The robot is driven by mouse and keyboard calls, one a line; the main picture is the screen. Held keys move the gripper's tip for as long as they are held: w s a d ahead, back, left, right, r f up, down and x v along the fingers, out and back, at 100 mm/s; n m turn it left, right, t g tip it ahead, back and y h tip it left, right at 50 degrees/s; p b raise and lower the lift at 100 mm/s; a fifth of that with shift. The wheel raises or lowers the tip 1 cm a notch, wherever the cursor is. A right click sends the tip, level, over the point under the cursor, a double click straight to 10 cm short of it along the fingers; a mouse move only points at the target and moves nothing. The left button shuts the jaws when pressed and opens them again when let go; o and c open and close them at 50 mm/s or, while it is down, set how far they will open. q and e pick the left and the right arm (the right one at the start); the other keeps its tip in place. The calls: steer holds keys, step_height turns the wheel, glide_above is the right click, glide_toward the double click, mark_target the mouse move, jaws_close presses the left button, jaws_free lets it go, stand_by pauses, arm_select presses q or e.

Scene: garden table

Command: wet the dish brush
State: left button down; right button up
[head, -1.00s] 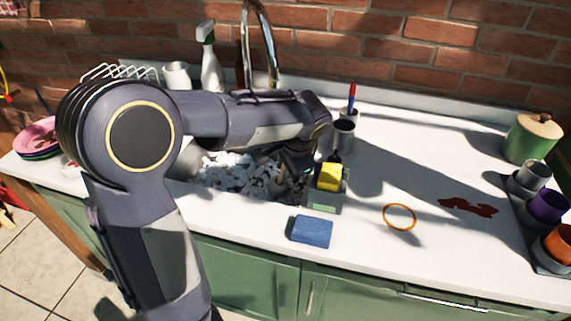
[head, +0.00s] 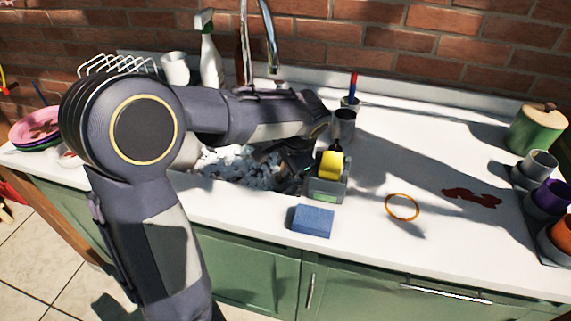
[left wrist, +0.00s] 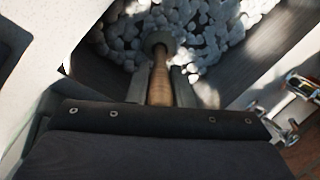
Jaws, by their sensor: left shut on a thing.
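The dish brush has a wooden handle (left wrist: 160,86) and a round grey head (left wrist: 157,41), seen in the left wrist view. My left gripper (left wrist: 161,88) is shut on the handle, one finger on each side. The head points away from the gripper over white foam (left wrist: 120,40) in the sink. In the head view my left gripper (head: 297,160) is low over the right side of the sink, and the brush is not clearly visible there. The chrome faucet (head: 271,45) rises behind the sink. My right gripper is not in view.
A spray bottle (head: 210,60) stands behind my arm.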

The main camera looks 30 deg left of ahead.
arm_select(q)
steer(key=shift+r, duration=0.1)
step_height(320, 180, up, 15)
steer(key=p, duration=1.2)
steer(key=shift+p, duration=0.35)
